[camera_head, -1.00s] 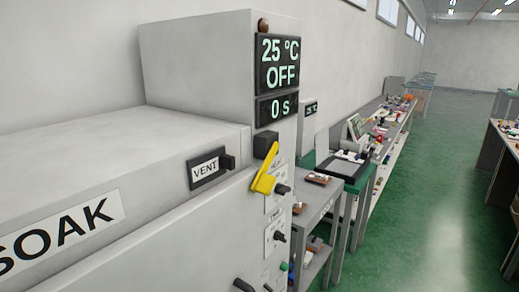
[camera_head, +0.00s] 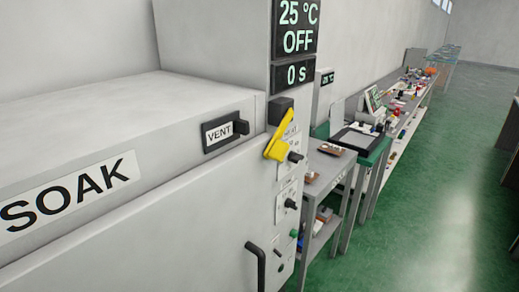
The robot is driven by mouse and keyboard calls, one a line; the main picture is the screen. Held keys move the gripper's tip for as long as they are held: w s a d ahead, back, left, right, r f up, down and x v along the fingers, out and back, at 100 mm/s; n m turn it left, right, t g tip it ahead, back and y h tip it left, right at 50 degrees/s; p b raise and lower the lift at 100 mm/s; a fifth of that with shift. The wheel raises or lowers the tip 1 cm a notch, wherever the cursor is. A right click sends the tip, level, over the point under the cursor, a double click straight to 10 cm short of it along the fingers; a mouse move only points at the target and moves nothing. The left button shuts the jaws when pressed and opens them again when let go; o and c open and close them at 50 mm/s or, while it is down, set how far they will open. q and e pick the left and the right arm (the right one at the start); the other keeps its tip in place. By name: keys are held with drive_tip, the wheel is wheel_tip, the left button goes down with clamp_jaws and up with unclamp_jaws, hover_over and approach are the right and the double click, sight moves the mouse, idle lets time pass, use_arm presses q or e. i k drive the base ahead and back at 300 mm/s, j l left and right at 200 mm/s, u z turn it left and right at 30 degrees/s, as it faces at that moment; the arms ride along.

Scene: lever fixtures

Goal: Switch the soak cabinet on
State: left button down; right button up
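The soak cabinet (camera_head: 150,210) is a large grey box filling the left of the head view, with a SOAK label (camera_head: 70,195) on its front. Its dark display (camera_head: 297,42) reads 25 °C, OFF and 0 s. Below the display a yellow lever (camera_head: 278,138) hangs tilted, its upper end to the right, from a black block (camera_head: 282,110). Black knobs (camera_head: 291,204) and a small green button (camera_head: 294,233) sit lower on the same narrow panel. A VENT label with a black slider (camera_head: 226,133) is on the front. Neither of my grippers shows.
A black door handle (camera_head: 256,265) stands out from the cabinet's lower front. A grey shelf table (camera_head: 325,175) and a long bench with many small items (camera_head: 400,100) run along the wall to the right. The green floor (camera_head: 430,200) is clear at the right.

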sight(276, 251)
drive_tip(key=l+u, duration=0.4)
drive_tip(key=l, duration=0.25)
drive_tip(key=k+l+u, duration=0.15)
drive_tip(key=l+u, duration=0.2)
drive_tip(key=l, duration=0.3)
